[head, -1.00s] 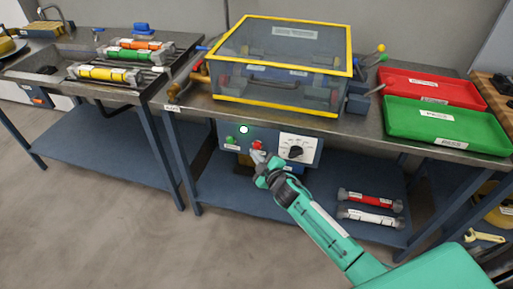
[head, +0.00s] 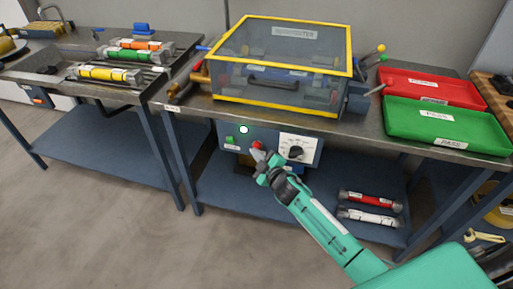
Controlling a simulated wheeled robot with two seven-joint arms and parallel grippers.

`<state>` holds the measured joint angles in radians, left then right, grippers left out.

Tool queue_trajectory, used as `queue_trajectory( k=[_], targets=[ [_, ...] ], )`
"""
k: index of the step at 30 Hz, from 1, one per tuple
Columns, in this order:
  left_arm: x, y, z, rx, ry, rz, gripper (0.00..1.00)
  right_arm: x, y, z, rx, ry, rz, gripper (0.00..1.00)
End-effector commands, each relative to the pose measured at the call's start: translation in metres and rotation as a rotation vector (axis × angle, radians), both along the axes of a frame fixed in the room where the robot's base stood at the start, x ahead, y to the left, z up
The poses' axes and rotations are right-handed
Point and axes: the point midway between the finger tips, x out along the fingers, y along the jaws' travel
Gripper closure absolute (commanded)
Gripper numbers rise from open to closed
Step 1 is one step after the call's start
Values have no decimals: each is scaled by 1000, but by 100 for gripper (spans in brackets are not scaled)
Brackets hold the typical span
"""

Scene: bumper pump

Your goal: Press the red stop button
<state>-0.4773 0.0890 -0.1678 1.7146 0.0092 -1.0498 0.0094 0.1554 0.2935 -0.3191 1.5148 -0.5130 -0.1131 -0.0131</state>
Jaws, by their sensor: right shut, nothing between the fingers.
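The red stop button (head: 257,145) sits on the blue control panel (head: 312,148) below the front edge of the middle bench. The tip of my right gripper (head: 256,154) is at its lower edge and covers part of it. The gripper is shut and empty. I cannot tell if it touches the button. My left gripper is not in view.
The panel also holds a green button (head: 230,140), a lit white lamp (head: 244,129) and a black dial (head: 296,152). A yellow-edged clear guard box (head: 280,62) stands on the bench above. Red (head: 436,85) and green (head: 446,122) trays lie to the right.

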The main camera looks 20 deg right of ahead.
Motion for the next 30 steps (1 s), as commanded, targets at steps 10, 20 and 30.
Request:
queue_trajectory(
  k=[10,20,30],
  targets=[
    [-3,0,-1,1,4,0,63,4,-2,0,-1,0,0,100],
    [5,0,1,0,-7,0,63,7,-5,0,-1,0,0,100],
    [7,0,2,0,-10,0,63,8,-6,0,0,1,-1,100]
  ],
)
